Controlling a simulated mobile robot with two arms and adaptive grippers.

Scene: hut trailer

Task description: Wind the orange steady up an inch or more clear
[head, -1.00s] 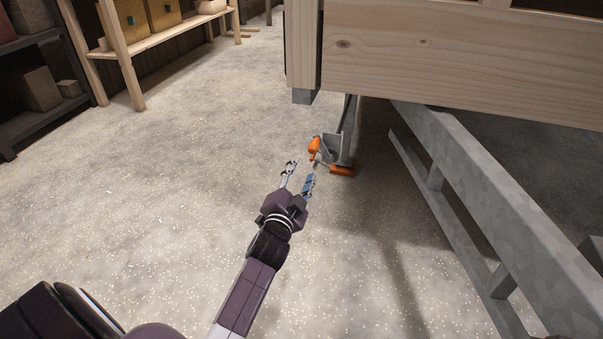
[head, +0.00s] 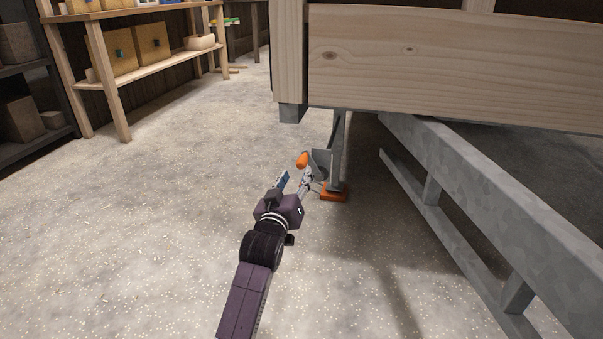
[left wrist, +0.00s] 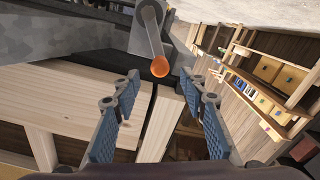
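The steady is a grey metal leg (head: 338,150) under the trailer's corner, with an orange foot (head: 334,193) at floor level. I cannot tell whether the foot touches the floor. An orange handle (head: 302,160) sticks out from the leg's left side. In the left wrist view the handle's round orange end (left wrist: 160,66) faces me on a grey shaft. My left gripper (head: 296,177) is just below the handle in the head view. In the left wrist view my gripper (left wrist: 165,88) is open, with the handle's end ahead, between its fingers in the picture. My right gripper is out of view.
The trailer's wooden side (head: 450,65) overhangs the steady. A galvanised chassis beam (head: 470,190) runs down to the right. Wooden shelving (head: 150,65) and a dark rack (head: 25,100) stand at the left. The floor (head: 150,220) between is clear.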

